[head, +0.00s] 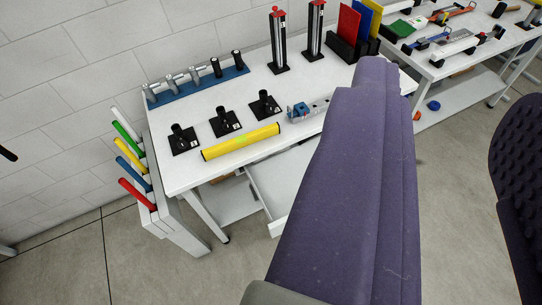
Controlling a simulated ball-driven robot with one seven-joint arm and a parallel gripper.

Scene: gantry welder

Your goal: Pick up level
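The level (241,141) is a long yellow bar with dark ends. It lies along the front edge of the white table (285,88), tilted up to the right in the picture. Nothing covers it. My gripper does not show in the head view. A large purple form, likely part of my own arm, rises through the lower middle, right of the level and apart from it in the picture.
Three black stands (225,121) are behind the level, and a blue-and-silver tool (299,113) is to its right. A blue rack (197,84) stands at the back. Coloured-handled tools (137,194) hang at the left end.

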